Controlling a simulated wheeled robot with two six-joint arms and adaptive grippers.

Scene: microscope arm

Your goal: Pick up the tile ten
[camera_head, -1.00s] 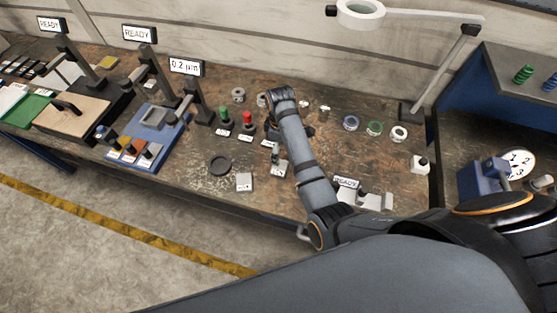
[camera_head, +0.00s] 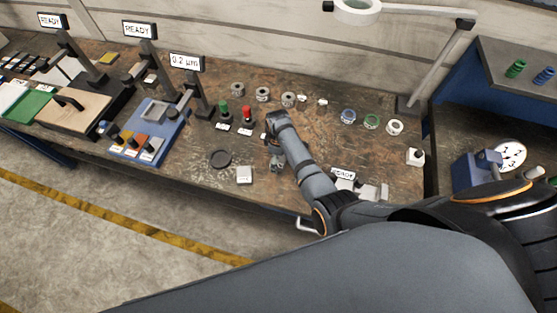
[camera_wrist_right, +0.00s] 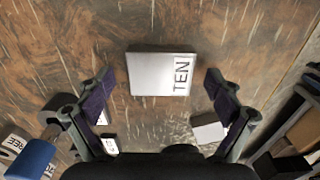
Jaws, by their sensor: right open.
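The tile ten is a pale square tile (camera_wrist_right: 152,73) with TEN printed along its right side. It lies on the worn brown bench in the right wrist view, in line with the gap between the fingers of my right gripper (camera_wrist_right: 160,82). That gripper is open, with one finger on each side of the tile and nothing held. In the head view my right gripper (camera_head: 277,161) points down over the bench, and I cannot make out the tile clearly beneath it. How high the fingertips are above the bench is hard to tell. My left gripper is out of view.
In the wrist view, a pale block (camera_wrist_right: 208,131) sits near the right finger.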

